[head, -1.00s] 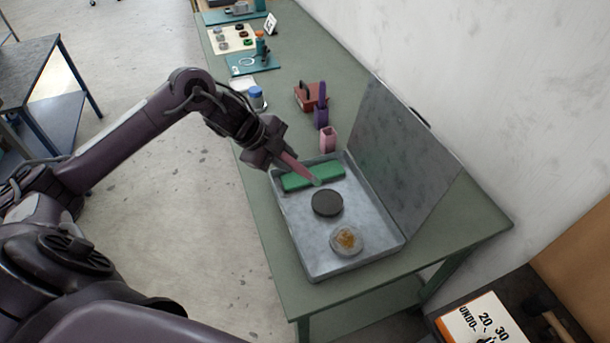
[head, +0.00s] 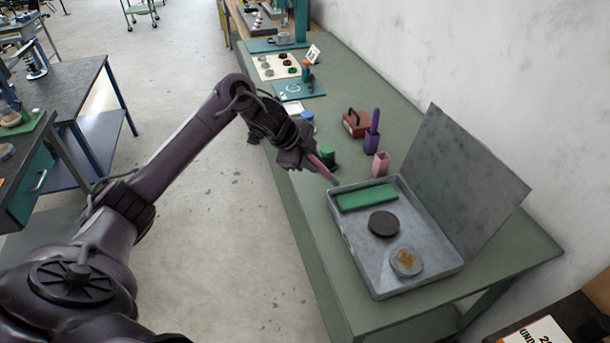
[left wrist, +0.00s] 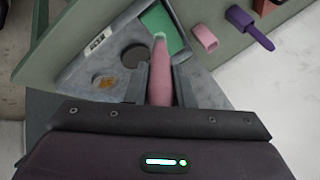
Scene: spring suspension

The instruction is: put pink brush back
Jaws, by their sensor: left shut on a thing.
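A pink holder (head: 380,165), like an open square cup, stands empty on the table just beyond the tray. It also shows in the left wrist view (left wrist: 204,38). A purple holder (head: 371,143) with a purple brush in it stands behind it. My right gripper is not in view.
The open grey tray (head: 361,262) holds a green block (head: 366,197), a dark disc (head: 384,223) and a clear dish (head: 406,262). Its raised lid (head: 462,170) stands on the right.

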